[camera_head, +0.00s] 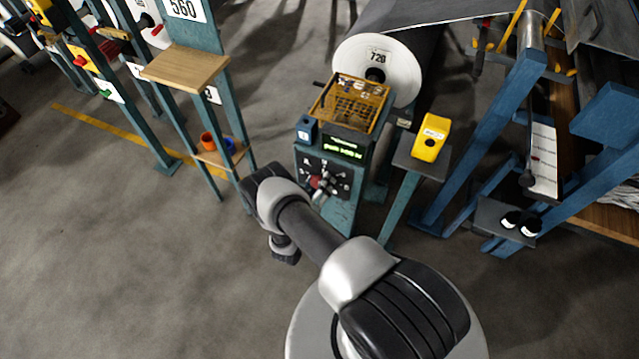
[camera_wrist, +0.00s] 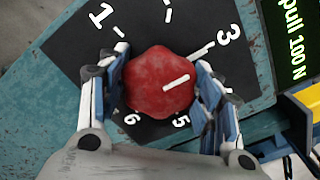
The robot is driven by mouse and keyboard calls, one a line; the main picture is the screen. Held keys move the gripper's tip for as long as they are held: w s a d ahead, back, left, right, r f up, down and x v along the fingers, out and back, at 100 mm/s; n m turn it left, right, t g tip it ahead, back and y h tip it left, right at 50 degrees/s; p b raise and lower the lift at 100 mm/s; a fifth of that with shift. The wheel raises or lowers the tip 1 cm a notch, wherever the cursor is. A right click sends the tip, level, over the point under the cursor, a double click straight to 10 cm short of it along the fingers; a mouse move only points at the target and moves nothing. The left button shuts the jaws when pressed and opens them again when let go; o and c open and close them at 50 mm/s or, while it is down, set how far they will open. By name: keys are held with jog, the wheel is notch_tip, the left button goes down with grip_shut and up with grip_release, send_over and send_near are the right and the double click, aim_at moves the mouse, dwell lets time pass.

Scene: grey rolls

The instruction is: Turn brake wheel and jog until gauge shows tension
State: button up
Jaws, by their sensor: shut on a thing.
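The red brake wheel (camera_wrist: 160,82) is a rounded knob with a white pointer line, on a black dial (camera_wrist: 90,45) with white numbers. The line points to the upper right in the wrist view, toward the 3. My gripper (camera_wrist: 160,92) is shut on the wheel, one finger on each side. In the head view the wheel (camera_head: 322,183) is small, on the front of the teal stand (camera_head: 340,212), with my gripper at it. A green-lit display (camera_head: 343,147) sits above the dial. The wrist view shows part of this display (camera_wrist: 295,35), reading "pull 100 N".
A yellow handheld box (camera_head: 431,138) lies on a small stand right of the dial. A big roll (camera_head: 378,70) marked 720 is behind. Blue frames stand at right; open floor (camera_head: 120,260) lies left.

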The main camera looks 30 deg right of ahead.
jog(key=c, duration=0.4)
jog(key=m, duration=0.4)
jog(key=shift+m, duration=0.4)
jog(key=shift+s+m, duration=0.1)
jog(key=shift+m, duration=1.8)
jog(key=o, duration=1.1)
jog(key=shift+c, duration=0.2)
